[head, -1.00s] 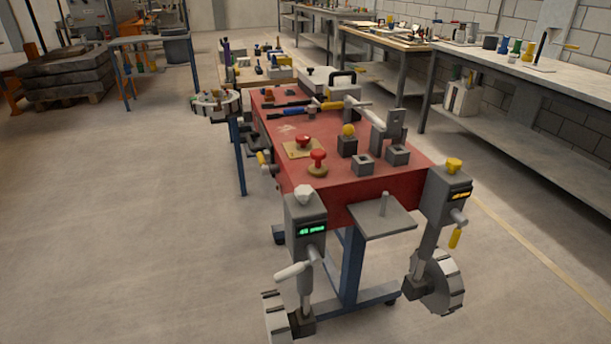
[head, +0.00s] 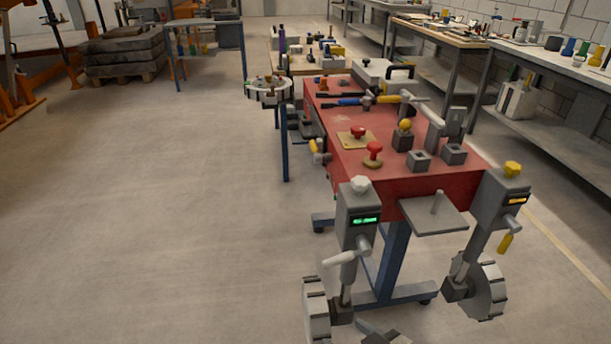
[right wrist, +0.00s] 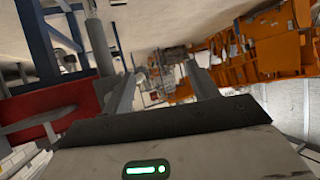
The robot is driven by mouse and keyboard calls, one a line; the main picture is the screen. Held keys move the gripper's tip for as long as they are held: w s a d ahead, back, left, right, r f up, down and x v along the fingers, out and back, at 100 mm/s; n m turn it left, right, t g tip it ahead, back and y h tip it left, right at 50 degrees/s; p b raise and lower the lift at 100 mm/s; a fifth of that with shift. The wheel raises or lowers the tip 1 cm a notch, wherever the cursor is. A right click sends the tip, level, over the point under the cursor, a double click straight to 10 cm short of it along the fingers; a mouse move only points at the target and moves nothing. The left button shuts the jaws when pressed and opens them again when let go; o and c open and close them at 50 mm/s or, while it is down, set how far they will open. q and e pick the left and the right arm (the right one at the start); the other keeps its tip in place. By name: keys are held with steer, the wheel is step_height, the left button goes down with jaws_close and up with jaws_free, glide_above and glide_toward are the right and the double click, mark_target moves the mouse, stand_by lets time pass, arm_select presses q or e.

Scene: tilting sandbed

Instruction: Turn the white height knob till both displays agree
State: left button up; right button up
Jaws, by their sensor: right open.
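The white height knob (head: 360,184) sits on top of the left grey post at the front corner of the red bench. This post's display (head: 366,220) glows green. The right post's display (head: 516,201) glows orange under a yellow knob (head: 513,168). Both readings are too small to read, so I cannot tell whether they agree. My right gripper (right wrist: 164,82) is open in the right wrist view, with nothing seen between its fingers. My left gripper is not in view.
The red bench (head: 345,163) carries red buttons and grey blocks. A white-handled crank (head: 340,258) and a toothed wheel (head: 318,310) hang low on the left post. A small grey shelf (head: 428,219) juts out between the posts.

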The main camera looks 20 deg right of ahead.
steer(key=w+d+r+t+p, duration=0.1)
steer(key=w+d+r+t, duration=0.1)
steer(key=w+d+r, duration=0.3)
steer(key=w+d+r+t, duration=0.1)
steer(key=d+r, duration=0.2)
steer(key=d, duration=0.3)
steer(key=t+p, duration=0.1)
steer(key=t, duration=0.2)
glide_toward(367, 185)
steer(key=shift+y, duration=0.4)
steer(key=w, duration=0.4)
steer(key=w+a, duration=0.1)
steer(key=w, duration=0.7)
steer(key=shift+a+r, duration=0.15)
steer(key=shift+a, duration=0.15)
steer(key=shift+s, duration=0.1)
steer(key=c, duration=0.9)
